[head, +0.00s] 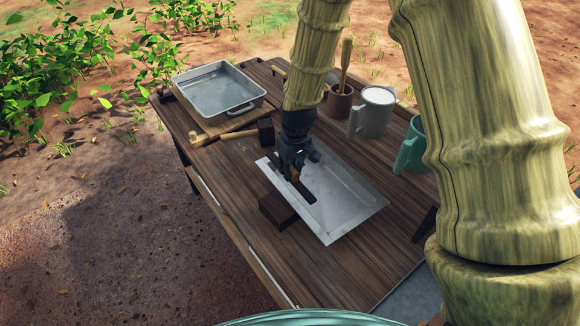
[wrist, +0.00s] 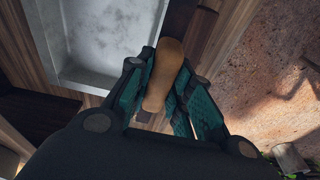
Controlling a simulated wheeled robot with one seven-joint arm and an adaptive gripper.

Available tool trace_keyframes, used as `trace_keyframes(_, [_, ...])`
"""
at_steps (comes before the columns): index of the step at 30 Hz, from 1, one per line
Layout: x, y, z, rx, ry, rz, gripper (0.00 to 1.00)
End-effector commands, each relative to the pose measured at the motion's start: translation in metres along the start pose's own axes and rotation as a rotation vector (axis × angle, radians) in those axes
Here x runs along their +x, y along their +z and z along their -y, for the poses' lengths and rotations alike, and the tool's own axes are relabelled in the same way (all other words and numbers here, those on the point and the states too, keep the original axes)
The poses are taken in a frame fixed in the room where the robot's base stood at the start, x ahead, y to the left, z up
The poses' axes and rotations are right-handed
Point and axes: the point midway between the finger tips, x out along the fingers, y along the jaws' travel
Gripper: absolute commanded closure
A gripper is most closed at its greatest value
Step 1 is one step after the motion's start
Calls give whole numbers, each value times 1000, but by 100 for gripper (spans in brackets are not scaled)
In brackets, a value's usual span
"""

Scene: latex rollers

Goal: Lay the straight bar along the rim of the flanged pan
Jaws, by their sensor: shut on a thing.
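The flanged pan (head: 350,198) is a shallow grey metal tray with a wide rim, on the right half of the wooden table. My gripper (head: 294,176) is low over its left side, shut on an orange-brown wooden handle (wrist: 165,70). I cannot tell whether the bar touches the rim.
A dark block (head: 278,210) stands against the pan's left side. A handled metal tray (head: 217,90) sits on a board at the back left, with a mallet (head: 225,137) before it. A brown cup (head: 339,104), a grey mug (head: 374,118) and a teal mug (head: 411,150) line the far right.

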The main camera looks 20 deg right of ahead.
Motion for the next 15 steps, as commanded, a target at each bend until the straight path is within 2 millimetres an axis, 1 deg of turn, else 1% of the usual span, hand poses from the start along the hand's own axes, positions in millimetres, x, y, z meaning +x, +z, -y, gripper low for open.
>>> trace_keyframes(6, [-2,2,0,0,0,-1,100])
trace_keyframes(15, [22,5,0,0,0,0,100])
